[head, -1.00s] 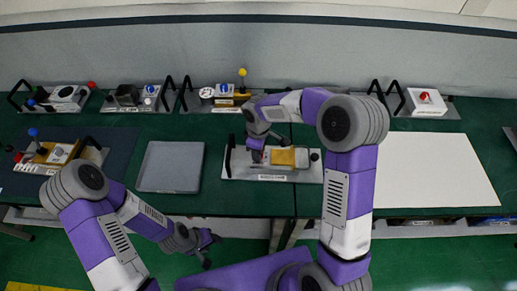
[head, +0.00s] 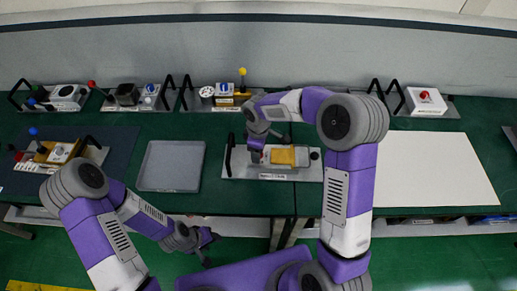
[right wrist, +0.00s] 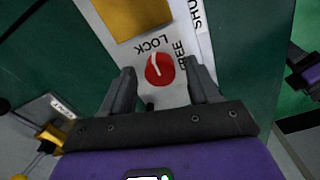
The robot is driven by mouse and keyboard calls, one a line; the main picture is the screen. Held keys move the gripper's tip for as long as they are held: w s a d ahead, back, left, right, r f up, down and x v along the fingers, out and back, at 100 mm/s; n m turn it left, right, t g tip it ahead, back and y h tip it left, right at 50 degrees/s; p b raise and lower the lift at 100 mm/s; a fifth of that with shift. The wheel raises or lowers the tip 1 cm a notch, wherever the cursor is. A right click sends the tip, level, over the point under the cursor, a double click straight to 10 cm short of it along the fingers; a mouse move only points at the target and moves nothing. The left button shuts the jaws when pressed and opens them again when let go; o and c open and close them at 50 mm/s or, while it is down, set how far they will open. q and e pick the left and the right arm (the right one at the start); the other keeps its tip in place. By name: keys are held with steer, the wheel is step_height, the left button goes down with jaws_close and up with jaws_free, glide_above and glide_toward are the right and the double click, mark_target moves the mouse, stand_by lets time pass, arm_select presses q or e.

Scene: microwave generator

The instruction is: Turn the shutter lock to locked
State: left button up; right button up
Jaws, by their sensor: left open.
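The shutter lock is a round red knob (right wrist: 160,69) with a white pointer mark, on a pale plate in the right wrist view. The words LOCK and FREE are printed beside it. The pointer mark points up the picture, roughly toward LOCK. My right gripper (right wrist: 162,74) is open, one finger on each side of the knob, with a gap showing on both sides. In the head view the shutter panel (head: 235,165) lies at the table's middle, and my right gripper (head: 257,156) covers the knob's area. My left gripper (head: 207,253) is open and empty, low in front of the table.
A yellow-brown block (head: 284,156) sits on the panel, right of my right gripper. A grey tray (head: 171,166) lies left of it, a white sheet (head: 430,170) right. Several fixtures with knobs and black handles line the back, including a red-button box (head: 426,101).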

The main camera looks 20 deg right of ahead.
step_height(320, 180, up, 8)
steer(key=shift+f+p, duration=0.2)
steer(key=shift+p, duration=0.15)
stand_by(0.6)
